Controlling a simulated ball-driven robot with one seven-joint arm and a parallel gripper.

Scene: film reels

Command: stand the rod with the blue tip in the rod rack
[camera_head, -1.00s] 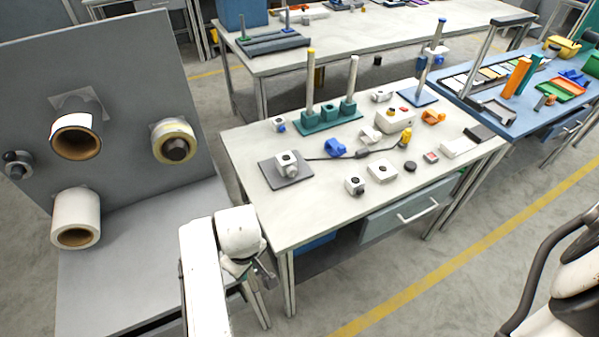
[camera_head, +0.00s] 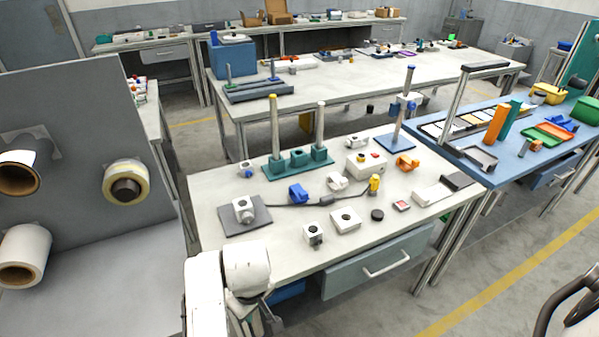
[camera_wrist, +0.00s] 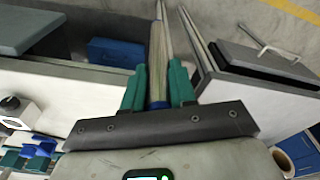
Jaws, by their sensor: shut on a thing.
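My gripper (camera_wrist: 158,88) is shut on a pale rod (camera_wrist: 157,50) in the wrist view. The rod lies between the green fingers, and its blue end (camera_wrist: 157,104) shows close to my palm. In the head view my gripper is low, beside the near left corner of the white table, mostly hidden by my own wrist; the held rod cannot be made out there. The teal rod rack (camera_head: 272,173) stands on that table, behind and right of my gripper. A rod with a yellow tip (camera_head: 274,125) stands in its left socket, and a grey-tipped rod (camera_head: 320,125) in its right. The middle socket is empty.
A grey plate (camera_head: 262,222) with a white block, a blue clamp (camera_head: 298,193), a cable and several small blocks lie in front of the rack. A blue-based post (camera_head: 408,95) stands right of it. A grey panel with rolls (camera_head: 25,252) stands at left.

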